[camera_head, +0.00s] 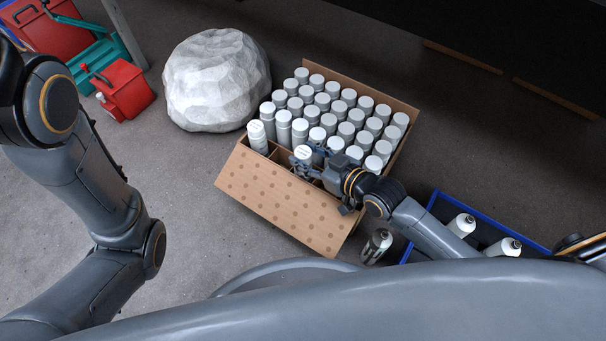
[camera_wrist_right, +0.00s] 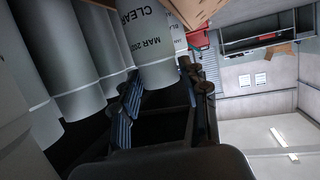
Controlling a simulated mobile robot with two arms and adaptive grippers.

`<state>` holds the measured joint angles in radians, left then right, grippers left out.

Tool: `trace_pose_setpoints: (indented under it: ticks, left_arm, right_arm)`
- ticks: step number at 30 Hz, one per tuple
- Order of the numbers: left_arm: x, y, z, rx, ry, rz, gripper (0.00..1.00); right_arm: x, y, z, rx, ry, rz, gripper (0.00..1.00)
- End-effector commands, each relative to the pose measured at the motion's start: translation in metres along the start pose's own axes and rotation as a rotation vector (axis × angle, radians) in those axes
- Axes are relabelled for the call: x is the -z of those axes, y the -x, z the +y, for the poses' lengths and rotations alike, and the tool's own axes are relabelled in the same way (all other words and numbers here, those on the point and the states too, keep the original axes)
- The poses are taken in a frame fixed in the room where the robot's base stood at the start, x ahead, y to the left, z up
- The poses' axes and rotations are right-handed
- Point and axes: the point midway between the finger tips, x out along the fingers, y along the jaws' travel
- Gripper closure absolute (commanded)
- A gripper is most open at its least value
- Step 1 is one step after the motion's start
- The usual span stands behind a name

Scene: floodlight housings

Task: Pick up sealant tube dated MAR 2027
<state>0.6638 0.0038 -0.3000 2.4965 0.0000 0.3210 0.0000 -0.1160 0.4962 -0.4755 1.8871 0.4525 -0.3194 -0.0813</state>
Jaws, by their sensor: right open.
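A cardboard box (camera_head: 290,207) holds rows of white-capped sealant tubes, mostly upright. My right gripper (camera_head: 312,158) reaches into its front row from the right, at a white-capped tube (camera_head: 303,153). In the right wrist view my open gripper (camera_wrist_right: 165,105) has blue-padded fingers on either side of a grey tube (camera_wrist_right: 155,50). That tube's label reads CLEAR and MAR 202, with the last digit unclear. I cannot tell whether the fingers touch it. My left arm shows at the left, but its gripper is out of view.
A blue-edged crate (camera_head: 432,203) with a few tubes stands at the right. A loose tube (camera_head: 377,246) stands between box and crate. A pale boulder (camera_head: 216,80) sits behind left of the box, near a red container (camera_head: 125,90). Concrete floor is open left of the box.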

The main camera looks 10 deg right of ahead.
Motion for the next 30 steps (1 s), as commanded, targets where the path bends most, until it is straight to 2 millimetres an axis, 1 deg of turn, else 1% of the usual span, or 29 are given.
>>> trace_pose_setpoints:
  ticks: [5, 6, 8, 9, 11, 12, 24, 29, 30]
  left_arm:
    - [0.0, -0.001, 0.0, 0.0, 0.0, 0.0, 0.6]
    - [0.0, -0.001, 0.0, 0.0, 0.0, 0.0, 0.6]
    - [0.0, -0.001, 0.0, 0.0, 0.0, 0.0, 0.6]
    - [0.0, -0.001, 0.0, 0.0, 0.0, 0.0, 0.6]
    - [0.0, -0.001, 0.0, 0.0, 0.0, 0.0, 0.6]
    - [0.0, -0.001, 0.0, 0.0, 0.0, 0.0, 0.6]
    - [0.0, -0.002, 0.0, -0.001, 0.0, 0.001, 0.6]
    - [-0.001, -0.006, -0.002, 0.002, 0.001, 0.005, 0.6]
    - [-0.005, -0.004, -0.003, 0.006, 0.002, -0.006, 0.6]
  right_arm:
    - [0.0, 0.0, 0.0, 0.0, 0.0, 0.0, 0.55]
    - [0.0, 0.0, 0.0, 0.0, 0.0, 0.0, 0.6]
    - [0.0, 0.0, 0.0, 0.0, 0.0, 0.0, 0.72]
    - [0.0, 0.0, 0.0, 0.0, 0.0, 0.0, 0.8]
    - [0.0, 0.0, 0.0, 0.0, 0.0, 0.0, 0.92]
    - [0.0, 0.0, 0.0, 0.0, 0.0, 0.0, 1.0]
    - [0.003, 0.001, 0.0, 0.0, 0.001, 0.003, 1.0]
    - [0.011, 0.004, 0.0, 0.0, 0.001, 0.004, 1.0]
    - [0.014, 0.005, 0.0, 0.0, 0.002, 0.004, 1.0]
